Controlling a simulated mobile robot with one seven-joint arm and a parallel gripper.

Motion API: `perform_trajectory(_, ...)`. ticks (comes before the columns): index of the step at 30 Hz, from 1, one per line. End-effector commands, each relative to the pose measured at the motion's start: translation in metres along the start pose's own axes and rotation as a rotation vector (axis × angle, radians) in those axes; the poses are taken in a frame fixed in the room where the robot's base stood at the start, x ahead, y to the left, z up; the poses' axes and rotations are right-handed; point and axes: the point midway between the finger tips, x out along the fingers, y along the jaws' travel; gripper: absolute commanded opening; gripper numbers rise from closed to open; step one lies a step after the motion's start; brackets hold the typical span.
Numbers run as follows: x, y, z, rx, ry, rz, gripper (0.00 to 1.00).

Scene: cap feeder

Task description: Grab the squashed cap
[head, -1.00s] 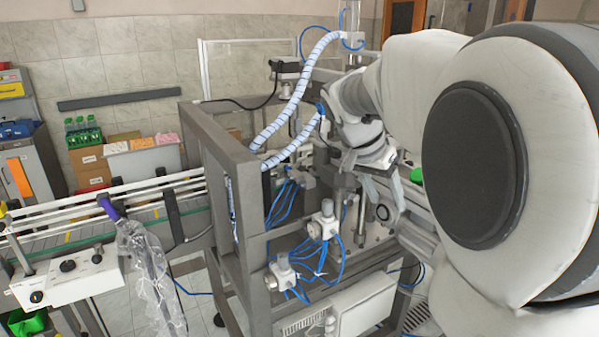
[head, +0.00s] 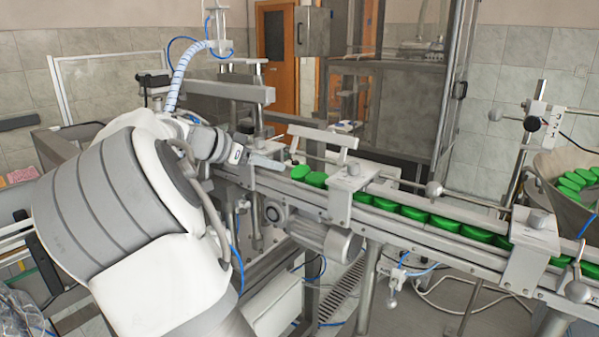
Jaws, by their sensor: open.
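Green caps lie in a row in the metal chute. The two nearest its left end are one cap (head: 299,172) and another, raised cap (head: 316,179) that sits higher than the row behind it. I cannot tell from this view which cap is squashed. My gripper (head: 268,162) is open, over the left end of the chute, just left of these two caps. It is seen from the side and partly hidden by my own wrist. No cap shows between its fingers.
The chute (head: 475,218) runs right to a hopper (head: 560,205) holding several green caps. Metal brackets (head: 354,183) cross over it, and a light bar (head: 323,135) stands behind the first caps. A motor (head: 325,240) hangs below.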

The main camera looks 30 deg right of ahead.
Motion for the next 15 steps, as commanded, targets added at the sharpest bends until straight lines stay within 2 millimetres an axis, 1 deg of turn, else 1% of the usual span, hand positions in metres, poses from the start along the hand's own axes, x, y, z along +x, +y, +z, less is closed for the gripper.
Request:
perform_trajectory(1, 0.011, 0.001, -0.002, -0.001, 0.0, 0.006, 0.59)
perform_trajectory(3, 0.025, 0.001, -0.001, -0.001, -0.001, 0.005, 0.59)
perform_trajectory(6, 0.039, 0.0, -0.001, 0.0, -0.001, 0.002, 0.59)
perform_trajectory(13, 0.054, 0.001, 0.0, -0.001, -0.002, 0.001, 0.59)
perform_trajectory(15, 0.063, 0.002, -0.001, -0.002, -0.002, 0.004, 0.59)
